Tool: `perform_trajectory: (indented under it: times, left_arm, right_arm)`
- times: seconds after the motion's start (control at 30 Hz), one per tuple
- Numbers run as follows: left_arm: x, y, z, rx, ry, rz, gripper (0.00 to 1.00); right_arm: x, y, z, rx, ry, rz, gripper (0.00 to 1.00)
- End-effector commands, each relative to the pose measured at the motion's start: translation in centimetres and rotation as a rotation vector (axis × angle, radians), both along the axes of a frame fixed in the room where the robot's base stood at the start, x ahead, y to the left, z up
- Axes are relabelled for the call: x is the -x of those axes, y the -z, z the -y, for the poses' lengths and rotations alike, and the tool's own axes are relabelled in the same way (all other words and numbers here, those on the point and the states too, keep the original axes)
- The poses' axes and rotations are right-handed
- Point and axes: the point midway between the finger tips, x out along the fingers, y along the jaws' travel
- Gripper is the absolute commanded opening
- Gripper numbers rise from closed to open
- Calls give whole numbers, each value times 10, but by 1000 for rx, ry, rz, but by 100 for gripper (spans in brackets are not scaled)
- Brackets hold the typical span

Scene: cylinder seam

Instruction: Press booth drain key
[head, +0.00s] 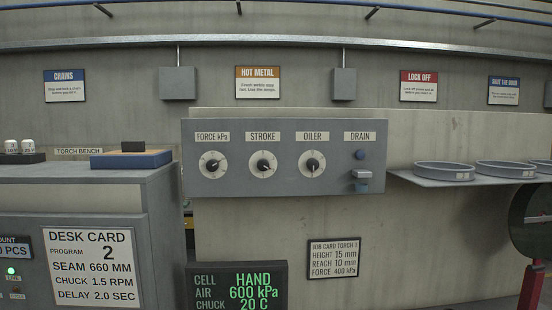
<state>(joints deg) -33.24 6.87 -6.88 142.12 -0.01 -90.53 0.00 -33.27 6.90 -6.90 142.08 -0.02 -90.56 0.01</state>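A grey control panel (285,182) is on the wall in the middle of the head view. Under its DRAIN label (360,136) at the right end is a small round dark blue key (360,154). Below the key is a light grey spout-like fitting (361,174) with a small bluish cup-like part (362,187) under it. I cannot tell whether the key is pressed. Neither of my grippers shows in the view.
Three dials, FORCE kPa (213,165), STROKE (263,164) and OILER (313,164), are left of the key. A shelf (404,178) with grey round trays (444,171) is at right. A grey bench (90,200) stands at left. A lit display (238,287) is below.

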Motion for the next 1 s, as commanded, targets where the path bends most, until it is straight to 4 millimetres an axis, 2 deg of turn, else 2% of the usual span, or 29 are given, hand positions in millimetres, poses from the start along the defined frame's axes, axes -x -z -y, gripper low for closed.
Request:
perform_trajectory:
  times: [0.07, 0.47, 1.0]
  left_arm:
    - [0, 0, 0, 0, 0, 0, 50]
    - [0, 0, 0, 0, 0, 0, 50]
    - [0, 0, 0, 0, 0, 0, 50]
  right_arm:
    - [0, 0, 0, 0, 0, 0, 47]
    - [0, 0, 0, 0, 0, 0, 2]
    - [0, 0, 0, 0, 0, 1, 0]
